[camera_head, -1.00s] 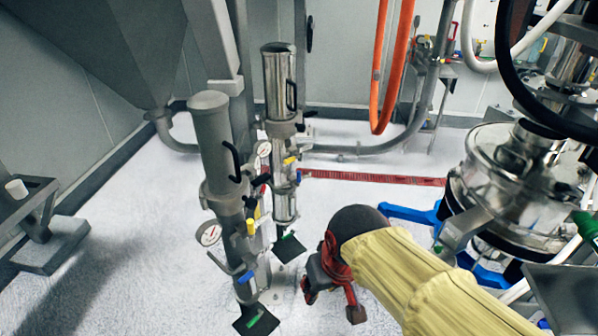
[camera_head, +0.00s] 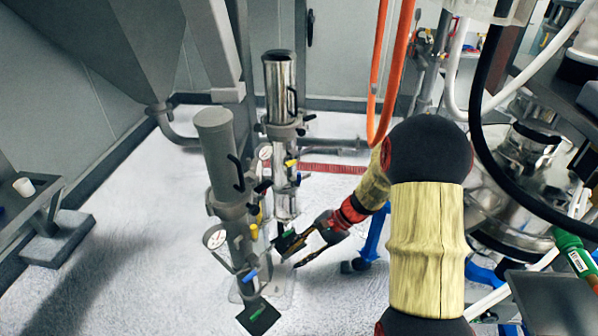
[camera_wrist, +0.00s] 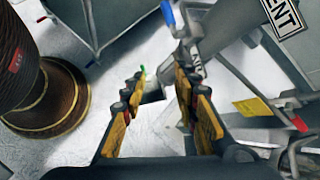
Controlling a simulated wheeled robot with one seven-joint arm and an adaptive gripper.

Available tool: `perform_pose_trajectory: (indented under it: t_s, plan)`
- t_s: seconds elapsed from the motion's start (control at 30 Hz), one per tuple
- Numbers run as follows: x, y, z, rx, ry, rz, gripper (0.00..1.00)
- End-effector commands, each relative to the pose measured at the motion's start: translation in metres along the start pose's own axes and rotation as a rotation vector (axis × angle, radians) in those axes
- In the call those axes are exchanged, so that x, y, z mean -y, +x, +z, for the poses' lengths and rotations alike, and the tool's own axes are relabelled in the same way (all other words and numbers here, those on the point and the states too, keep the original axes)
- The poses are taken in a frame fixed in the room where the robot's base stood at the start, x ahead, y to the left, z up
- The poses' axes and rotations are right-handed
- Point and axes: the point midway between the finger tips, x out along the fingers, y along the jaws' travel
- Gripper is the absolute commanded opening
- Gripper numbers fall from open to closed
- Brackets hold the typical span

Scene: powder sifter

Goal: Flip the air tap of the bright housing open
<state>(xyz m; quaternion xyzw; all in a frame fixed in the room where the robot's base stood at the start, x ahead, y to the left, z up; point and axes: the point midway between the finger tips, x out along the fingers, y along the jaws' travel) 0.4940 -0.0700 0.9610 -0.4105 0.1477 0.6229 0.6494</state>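The bright housing (camera_head: 281,85) is the shiny steel cylinder behind the dull grey housing (camera_head: 216,140). Below it, its pipe carries a yellow handle (camera_head: 291,162) and a blue handle (camera_head: 298,178); I cannot tell which is the air tap. My gripper (camera_head: 294,252) is low, right of the bright housing's lower pipe. In the wrist view my gripper (camera_wrist: 160,85) is open, its yellow-padded fingers apart with nothing clearly held. A blue handle (camera_wrist: 168,12) shows beyond the fingertips at the top. The gripper partly hides the foot of the pipe.
The dull housing has a round gauge (camera_head: 215,237), a yellow handle (camera_head: 254,232) and a blue handle (camera_head: 248,276). An orange hose (camera_head: 392,75) hangs behind. The steel sifter (camera_head: 515,185) stands right. Open floor (camera_head: 130,240) lies left.

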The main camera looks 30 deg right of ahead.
Motion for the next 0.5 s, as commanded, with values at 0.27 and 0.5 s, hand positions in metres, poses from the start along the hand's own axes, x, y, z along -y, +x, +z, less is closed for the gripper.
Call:
perform_pose_trajectory:
  t_s: [0.27,0.5]
  plan:
    - [0.081,0.009,-0.113,0.199,0.504,-0.448,0.30]
    - [0.164,-0.046,-0.191,0.357,0.741,-0.867,0.30]
